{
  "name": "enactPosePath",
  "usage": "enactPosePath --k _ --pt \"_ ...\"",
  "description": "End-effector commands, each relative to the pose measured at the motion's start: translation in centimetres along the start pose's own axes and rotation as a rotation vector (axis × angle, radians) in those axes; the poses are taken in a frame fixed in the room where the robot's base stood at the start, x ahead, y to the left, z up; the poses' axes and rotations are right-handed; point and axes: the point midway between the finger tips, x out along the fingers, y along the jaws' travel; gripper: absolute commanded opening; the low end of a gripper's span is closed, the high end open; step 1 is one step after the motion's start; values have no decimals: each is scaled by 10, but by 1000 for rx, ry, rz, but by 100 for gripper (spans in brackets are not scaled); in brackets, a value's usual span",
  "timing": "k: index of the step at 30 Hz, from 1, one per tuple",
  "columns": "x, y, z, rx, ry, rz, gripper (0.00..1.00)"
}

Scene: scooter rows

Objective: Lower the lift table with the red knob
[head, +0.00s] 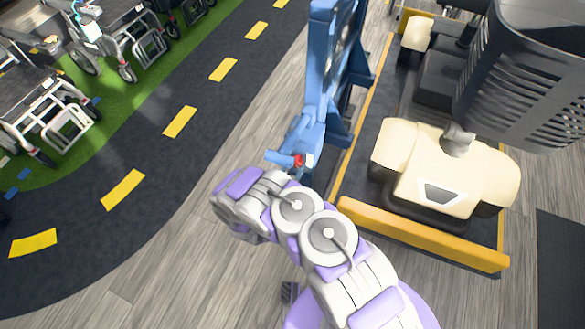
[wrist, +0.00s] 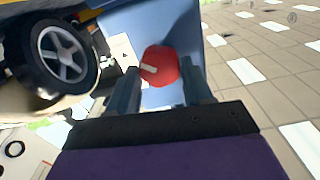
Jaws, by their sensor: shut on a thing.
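The red knob (head: 299,160) sits low on the blue post (head: 325,85) at the left side of the lift table (head: 425,235). In the wrist view the red knob (wrist: 162,67) is round with a pale mark and lies between the two fingers of my gripper (wrist: 160,72). My gripper is shut on it, with a finger on each side. In the head view my arm reaches up to just below the knob, and the fingers are hard to make out there. The lift table has a dark deck with yellow edges; its height above the floor is hard to judge.
A cream mobility scooter (head: 435,180) with a dark basket (head: 530,75) stands on the lift table. Several wheelchairs (head: 55,115) stand on green flooring at the left. A dark track with yellow dashes (head: 180,121) curves past. Wood-look floor (head: 190,235) left of my arm is clear.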

Motion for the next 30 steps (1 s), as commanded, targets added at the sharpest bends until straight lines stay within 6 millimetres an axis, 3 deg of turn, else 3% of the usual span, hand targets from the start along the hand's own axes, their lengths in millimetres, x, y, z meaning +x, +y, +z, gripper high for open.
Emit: enactPosePath --k 11,30 --pt "-1 -2 -1 -124 -1 -3 20" --pt "-1 -5 1 -706 1 -5 20"
